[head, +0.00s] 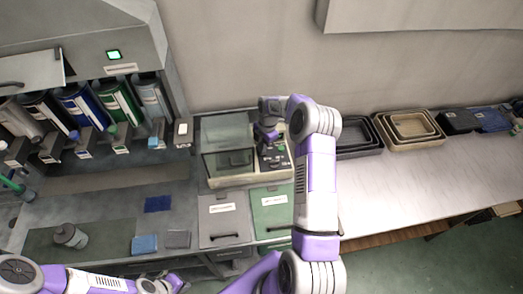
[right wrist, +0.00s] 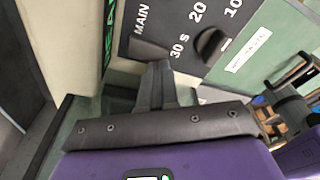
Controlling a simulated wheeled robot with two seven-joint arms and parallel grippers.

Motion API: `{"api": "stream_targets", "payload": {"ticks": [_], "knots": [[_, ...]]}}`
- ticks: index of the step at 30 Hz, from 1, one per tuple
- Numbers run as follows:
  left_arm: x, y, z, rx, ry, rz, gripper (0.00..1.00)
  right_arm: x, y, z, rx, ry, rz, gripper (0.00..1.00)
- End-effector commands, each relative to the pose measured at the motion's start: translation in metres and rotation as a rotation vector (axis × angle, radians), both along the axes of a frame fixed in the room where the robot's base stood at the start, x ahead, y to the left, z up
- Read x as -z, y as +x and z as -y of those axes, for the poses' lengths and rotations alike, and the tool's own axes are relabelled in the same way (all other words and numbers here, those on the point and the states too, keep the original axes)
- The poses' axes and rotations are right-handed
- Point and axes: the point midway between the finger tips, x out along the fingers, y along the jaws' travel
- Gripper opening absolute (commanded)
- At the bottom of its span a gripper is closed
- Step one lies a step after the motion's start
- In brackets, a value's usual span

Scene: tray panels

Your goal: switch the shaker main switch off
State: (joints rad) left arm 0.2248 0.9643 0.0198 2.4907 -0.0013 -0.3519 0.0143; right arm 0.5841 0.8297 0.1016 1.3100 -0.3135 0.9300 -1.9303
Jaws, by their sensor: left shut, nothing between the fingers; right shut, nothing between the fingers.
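My left gripper (head: 160,287) is low at the bottom edge, away from the shaker.
A grey panel (head: 222,228) and a green panel (head: 271,222) lie in front of the shaker. Several bottles hang in a rack at left. Stacked trays (head: 408,128) stand right of my right arm. The pale bench top (head: 420,175) at right is largely clear.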

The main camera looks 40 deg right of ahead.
Motion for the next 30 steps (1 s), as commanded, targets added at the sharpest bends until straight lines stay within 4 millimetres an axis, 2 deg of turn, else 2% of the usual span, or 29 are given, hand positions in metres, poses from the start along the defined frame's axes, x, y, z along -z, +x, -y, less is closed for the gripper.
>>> {"api": "stream_targets", "payload": {"ticks": [30], "knots": [[0.0077, 0.0000, 0.0000, 0.000, 0.000, 0.000, 0.00, 0.0094, 0.0000, 0.0000, 0.000, 0.000, 0.000, 0.00]]}}
